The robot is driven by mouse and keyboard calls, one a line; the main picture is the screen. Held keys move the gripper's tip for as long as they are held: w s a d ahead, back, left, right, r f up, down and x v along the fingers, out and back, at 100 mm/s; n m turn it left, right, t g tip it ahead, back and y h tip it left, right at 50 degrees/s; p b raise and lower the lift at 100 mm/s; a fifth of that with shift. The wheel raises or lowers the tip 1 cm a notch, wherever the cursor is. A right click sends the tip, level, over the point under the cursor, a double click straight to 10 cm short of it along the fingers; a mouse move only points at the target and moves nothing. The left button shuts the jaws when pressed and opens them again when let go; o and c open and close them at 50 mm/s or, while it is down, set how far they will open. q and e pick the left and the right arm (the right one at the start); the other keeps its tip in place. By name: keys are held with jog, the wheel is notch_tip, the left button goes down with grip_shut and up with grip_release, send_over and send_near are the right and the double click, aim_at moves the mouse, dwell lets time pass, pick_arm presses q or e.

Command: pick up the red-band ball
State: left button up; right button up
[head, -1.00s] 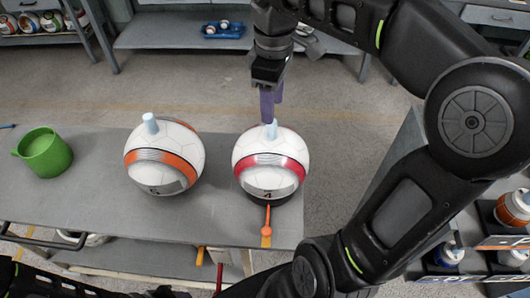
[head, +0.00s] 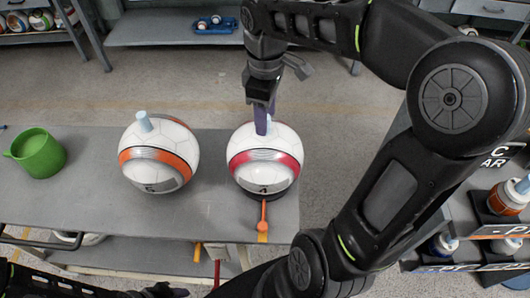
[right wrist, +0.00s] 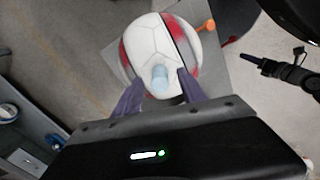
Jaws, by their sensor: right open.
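The red-band ball (head: 263,145) is white with a red band and a pale blue peg on top, and rests near the right end of the grey table (head: 225,215). It also shows in the right wrist view (right wrist: 148,42). My right gripper (head: 261,124) points down over it, open. In the right wrist view its purple fingers (right wrist: 158,84) are on either side of the peg (right wrist: 159,77), with no clear contact. In the head view the fingers partly hide the peg. My left gripper (head: 163,290) shows only partly at the bottom edge, and its jaws are unclear.
An orange-band ball (head: 160,135) with its own peg stands to the left on the table. A green mug (head: 38,153) is at the far left. An orange-handled tool (head: 263,215) lies in front of the red-band ball.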

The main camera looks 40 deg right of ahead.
notch_tip(320, 180, down, 2)
jog(key=shift+f, duration=0.1)
jog(key=shift+c, duration=0.5)
grip_shut()
dwell(0.4)
dwell(0.9)
